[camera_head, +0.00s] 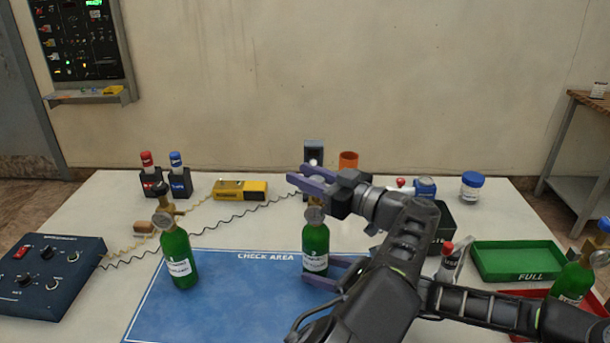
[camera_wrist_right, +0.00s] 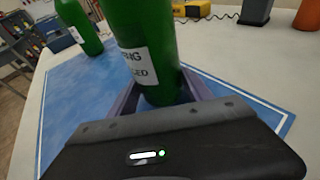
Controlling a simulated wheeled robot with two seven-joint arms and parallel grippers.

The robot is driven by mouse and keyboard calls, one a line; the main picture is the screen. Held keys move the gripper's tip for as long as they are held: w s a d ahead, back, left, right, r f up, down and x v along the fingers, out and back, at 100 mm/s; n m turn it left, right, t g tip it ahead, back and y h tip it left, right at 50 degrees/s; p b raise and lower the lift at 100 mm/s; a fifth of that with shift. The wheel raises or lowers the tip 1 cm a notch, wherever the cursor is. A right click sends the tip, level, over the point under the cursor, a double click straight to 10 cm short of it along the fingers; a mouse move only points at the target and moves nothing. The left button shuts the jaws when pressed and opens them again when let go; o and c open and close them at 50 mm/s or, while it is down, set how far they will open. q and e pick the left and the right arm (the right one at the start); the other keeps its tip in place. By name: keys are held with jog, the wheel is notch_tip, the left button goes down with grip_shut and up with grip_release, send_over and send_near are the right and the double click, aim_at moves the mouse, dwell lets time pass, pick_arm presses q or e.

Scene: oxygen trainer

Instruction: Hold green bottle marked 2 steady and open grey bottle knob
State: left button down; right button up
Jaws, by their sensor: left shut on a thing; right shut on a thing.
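A green bottle (camera_head: 315,246) with a white label and a round gauge stands upright on the blue check-area mat (camera_head: 235,300). Its number cannot be read. My right gripper (camera_head: 322,272) is shut on its lower body; the right wrist view shows the fingers on both sides of the green bottle (camera_wrist_right: 148,45). My left gripper (camera_head: 305,178) is at the top of the same bottle, shut on its grey knob, which is mostly hidden by the fingers. Another green bottle (camera_head: 180,262) with a dark knob stands upright at the mat's left.
A dark control box (camera_head: 45,275) stands at the left, with coiled cords. A yellow meter (camera_head: 240,190) and an orange cup (camera_head: 348,160) are at the back. A green tray marked FULL (camera_head: 515,258) and another green bottle (camera_head: 572,282) are at the right.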

aim_at(324, 183)
pick_arm(q)
jog(key=shift+d, duration=0.1)
jog(key=c, duration=1)
grip_release()
jog(key=shift+c, duration=0.2)
jog(key=shift+v, duration=3.75)
